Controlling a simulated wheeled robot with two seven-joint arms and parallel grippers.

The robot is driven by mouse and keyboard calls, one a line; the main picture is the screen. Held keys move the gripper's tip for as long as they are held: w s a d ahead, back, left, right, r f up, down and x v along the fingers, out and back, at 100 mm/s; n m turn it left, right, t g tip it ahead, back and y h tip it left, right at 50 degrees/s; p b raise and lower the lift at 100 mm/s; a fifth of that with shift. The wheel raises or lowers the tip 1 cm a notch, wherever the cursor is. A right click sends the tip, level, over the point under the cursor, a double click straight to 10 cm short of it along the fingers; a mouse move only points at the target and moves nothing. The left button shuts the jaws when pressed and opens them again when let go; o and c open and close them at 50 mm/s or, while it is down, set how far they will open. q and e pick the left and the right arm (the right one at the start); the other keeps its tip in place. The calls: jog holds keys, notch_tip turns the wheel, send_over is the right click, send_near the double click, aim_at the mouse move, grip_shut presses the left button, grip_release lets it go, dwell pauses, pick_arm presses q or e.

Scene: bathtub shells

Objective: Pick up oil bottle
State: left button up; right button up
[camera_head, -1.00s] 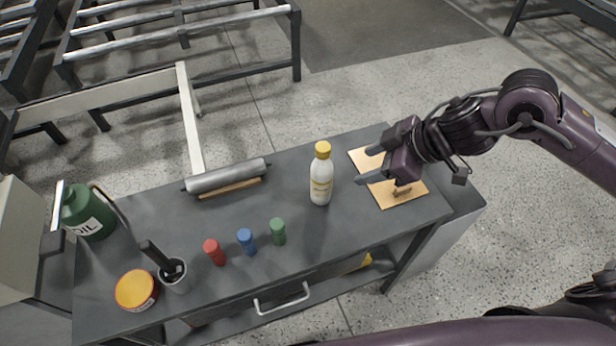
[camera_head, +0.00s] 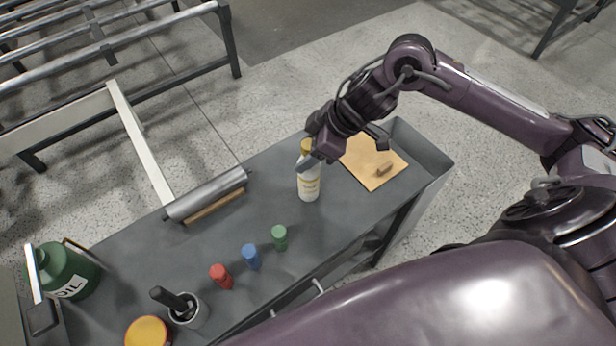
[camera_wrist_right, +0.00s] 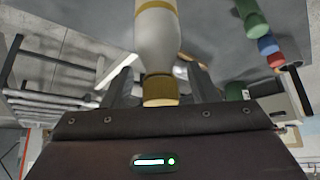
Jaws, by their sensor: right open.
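A white bottle (camera_head: 309,187) with a yellow cap stands upright on the grey table. My right gripper (camera_head: 306,150) is at its top, with one finger in front of the neck in the head view. In the right wrist view the bottle (camera_wrist_right: 156,40) and its cap (camera_wrist_right: 160,90) lie between the two open fingers (camera_wrist_right: 160,78). The fingers look apart from it. A green can (camera_head: 66,272) labelled OIL stands at the table's left end. My left gripper is not in view.
Green (camera_head: 279,236), blue (camera_head: 251,256) and red (camera_head: 221,276) small cylinders stand in front of the bottle. A wooden board (camera_head: 365,165) lies to its right. A metal roller (camera_head: 207,194), a cup with a black-handled tool (camera_head: 186,311) and a yellow-lidded tin (camera_head: 147,332) are to the left.

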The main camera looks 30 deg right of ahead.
jog(key=shift+x, duration=0.8)
grip_shut()
jog(key=shift+d, duration=0.1)
